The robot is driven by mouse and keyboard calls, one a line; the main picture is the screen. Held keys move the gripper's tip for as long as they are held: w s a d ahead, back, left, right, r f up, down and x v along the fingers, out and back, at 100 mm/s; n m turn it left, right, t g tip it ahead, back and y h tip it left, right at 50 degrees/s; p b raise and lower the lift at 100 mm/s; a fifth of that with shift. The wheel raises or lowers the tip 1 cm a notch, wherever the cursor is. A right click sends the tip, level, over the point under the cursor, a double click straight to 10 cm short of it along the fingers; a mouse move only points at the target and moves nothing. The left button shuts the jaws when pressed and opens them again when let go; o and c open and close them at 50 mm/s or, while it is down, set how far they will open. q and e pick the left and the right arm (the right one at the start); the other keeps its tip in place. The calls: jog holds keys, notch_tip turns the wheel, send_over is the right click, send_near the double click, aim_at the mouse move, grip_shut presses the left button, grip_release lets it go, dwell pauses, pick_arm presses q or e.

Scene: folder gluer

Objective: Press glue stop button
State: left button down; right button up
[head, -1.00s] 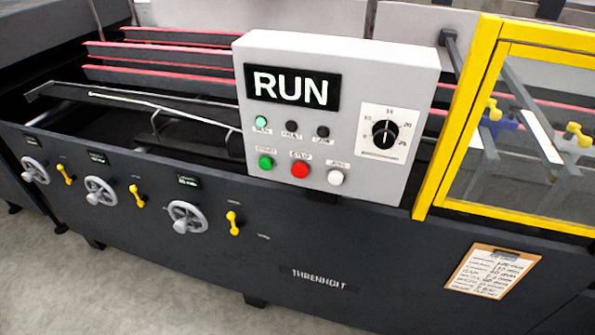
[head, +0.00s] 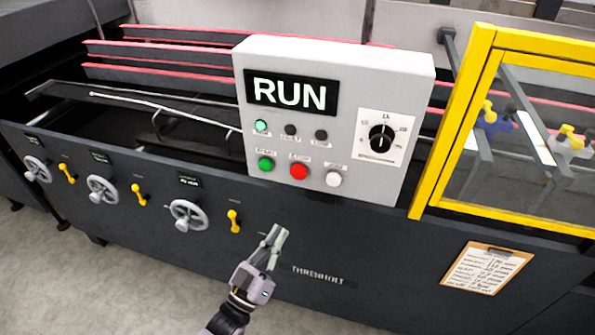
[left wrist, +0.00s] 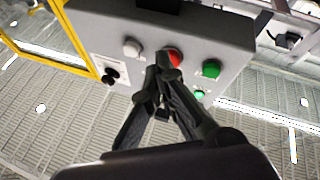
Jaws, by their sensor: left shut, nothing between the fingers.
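The red stop button (head: 299,171) sits on the front of the grey control box (head: 383,82), between the green start button (head: 266,164) and a white button (head: 333,179). The display (head: 291,92) reads RUN and a green lamp (head: 261,126) is lit. My left gripper (head: 277,235) is shut and empty, below the box and apart from it in the head view. In the left wrist view its fingertips (left wrist: 160,60) overlap the lower part of the red button (left wrist: 174,57). My right gripper is not in view.
A yellow-framed guard (head: 463,125) stands right of the box. A clipboard (head: 488,269) hangs on the dark machine front. Handwheels (head: 188,215) and yellow levers (head: 234,221) stick out on the left.

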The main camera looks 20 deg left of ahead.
aim_at(298, 172)
pick_arm(q)
notch_tip(298, 172, up, 10)
jog(key=s+t+h, duration=0.1)
jog(key=s+t, duration=0.1)
jog(key=t, duration=0.1)
jog(key=shift+s+h, duration=0.25)
jog(key=shift+h, duration=0.15)
jog(key=shift+w+d, duration=0.1)
jog(key=w+b, duration=0.3)
jog(key=w, duration=0.5)
jog(key=shift+w+d, duration=0.15)
jog(key=shift+w, duration=0.2)
dwell(0.4)
jog(key=shift+w+b, duration=0.35)
jog(key=shift+w, duration=0.05)
